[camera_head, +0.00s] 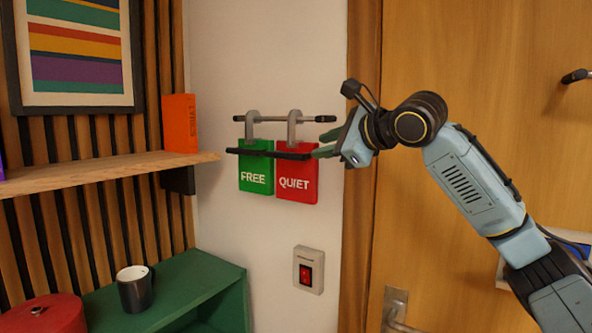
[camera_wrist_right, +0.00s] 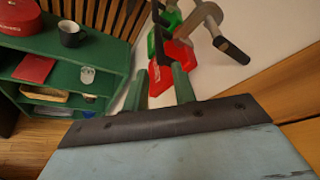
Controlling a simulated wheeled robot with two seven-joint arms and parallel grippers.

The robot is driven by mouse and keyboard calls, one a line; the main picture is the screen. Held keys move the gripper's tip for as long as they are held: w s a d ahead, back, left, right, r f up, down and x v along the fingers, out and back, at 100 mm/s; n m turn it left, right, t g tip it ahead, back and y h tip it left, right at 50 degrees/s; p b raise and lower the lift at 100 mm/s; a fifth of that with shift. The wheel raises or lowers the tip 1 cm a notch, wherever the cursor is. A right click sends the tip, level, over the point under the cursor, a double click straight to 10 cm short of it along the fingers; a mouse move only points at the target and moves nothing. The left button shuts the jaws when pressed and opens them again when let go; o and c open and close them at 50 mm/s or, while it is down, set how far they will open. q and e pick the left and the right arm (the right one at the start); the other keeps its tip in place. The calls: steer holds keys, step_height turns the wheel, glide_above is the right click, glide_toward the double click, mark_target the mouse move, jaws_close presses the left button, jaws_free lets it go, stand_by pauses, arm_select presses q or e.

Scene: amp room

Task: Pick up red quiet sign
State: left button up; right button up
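The red QUIET sign (camera_head: 297,185) hangs on the white wall by a grey hook (camera_head: 294,127) over a dark rail. The green FREE sign (camera_head: 256,178) hangs just left of it. My right gripper (camera_head: 322,144) is at the upper right edge of the red sign, its fingers pointing left. In the right wrist view the two green fingers (camera_wrist_right: 160,72) stand apart, with the red sign (camera_wrist_right: 178,52) beyond and partly between them. The gripper looks open and empty; I cannot tell whether it touches the sign. My left gripper is out of view.
Two dark bars (camera_head: 323,118) cross near the hooks and sign tops. A wooden shelf (camera_head: 95,171) with an orange book (camera_head: 180,123) juts out at left. Below stand a green cabinet (camera_head: 190,283) and dark mug (camera_head: 134,290). A red switch (camera_head: 306,272) sits below the signs.

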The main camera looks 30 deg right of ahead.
mark_target(292, 154)
steer(key=p+x, duration=0.4)
steer(key=x, duration=0.8)
steer(key=shift+w, duration=0.3)
steer(key=shift+w+a+f, duration=0.1)
steer(key=shift+w+f, duration=0.05)
steer(key=shift+w, duration=0.1)
jaws_close()
